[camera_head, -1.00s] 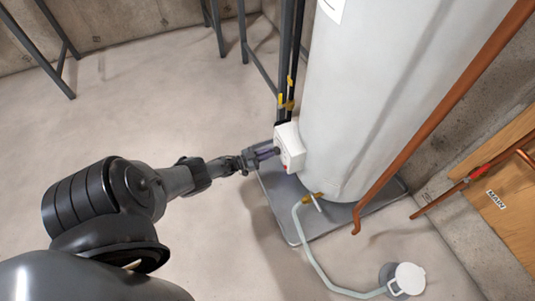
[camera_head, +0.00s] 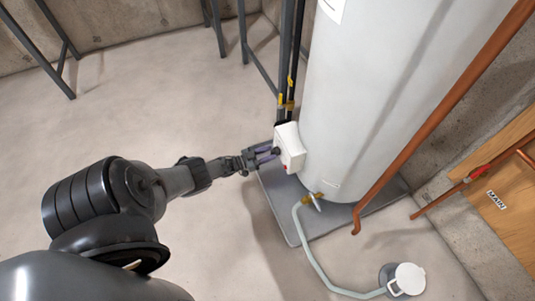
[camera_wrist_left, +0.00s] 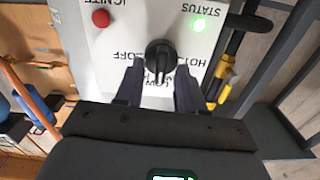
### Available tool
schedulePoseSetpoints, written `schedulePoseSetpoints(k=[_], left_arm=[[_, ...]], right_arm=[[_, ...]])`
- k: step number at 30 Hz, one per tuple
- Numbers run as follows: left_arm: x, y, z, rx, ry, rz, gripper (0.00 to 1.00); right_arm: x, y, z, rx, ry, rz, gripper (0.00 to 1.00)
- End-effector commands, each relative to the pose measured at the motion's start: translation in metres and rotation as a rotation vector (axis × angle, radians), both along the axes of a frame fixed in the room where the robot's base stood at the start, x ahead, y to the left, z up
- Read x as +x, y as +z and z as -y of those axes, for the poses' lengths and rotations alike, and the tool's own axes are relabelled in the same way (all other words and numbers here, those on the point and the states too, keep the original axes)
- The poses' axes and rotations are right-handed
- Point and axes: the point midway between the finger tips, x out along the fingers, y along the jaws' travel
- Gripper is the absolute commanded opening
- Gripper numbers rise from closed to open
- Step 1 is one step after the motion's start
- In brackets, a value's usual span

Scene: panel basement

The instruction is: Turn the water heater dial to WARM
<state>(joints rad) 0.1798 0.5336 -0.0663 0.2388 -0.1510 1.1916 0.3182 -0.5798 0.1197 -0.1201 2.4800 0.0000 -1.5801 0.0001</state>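The water heater's control box (camera_head: 291,148) is white and sits low on the tank's side. Its black dial (camera_wrist_left: 160,57) faces my left gripper (camera_head: 268,154). In the left wrist view, the left gripper (camera_wrist_left: 160,72) is open, with one finger on each side of the dial and a gap visible between each finger and the knob. The panel's lettering appears upside down; HOT and OFF can be read near the dial, and other labels are partly hidden by the knob and fingers. I cannot tell surely which label the knob points to. My right gripper is not in view.
A red IGNITE button (camera_wrist_left: 101,18) and a lit green STATUS light (camera_wrist_left: 224,71) flank the dial. The tall white tank (camera_head: 385,90) stands on a grey tray (camera_head: 290,225). A copper pipe (camera_head: 440,110) and drain hose (camera_head: 318,262) are to the right.

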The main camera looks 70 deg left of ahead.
Motion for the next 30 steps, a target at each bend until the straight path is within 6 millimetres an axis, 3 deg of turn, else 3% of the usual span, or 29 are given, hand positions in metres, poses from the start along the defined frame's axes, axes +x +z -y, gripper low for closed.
schedulePoseSetpoints(k=[5,21,30], left_arm=[[-0.013,0.001,0.0,0.0,0.0,-0.001,0.38],[-0.095,0.0,-0.003,0.0,0.0,-0.001,0.38],[-0.108,0.0,-0.003,0.0,0.0,0.001,0.38]], right_arm=[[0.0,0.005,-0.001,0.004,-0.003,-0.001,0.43],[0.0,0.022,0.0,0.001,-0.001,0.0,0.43],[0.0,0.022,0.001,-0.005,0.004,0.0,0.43]])
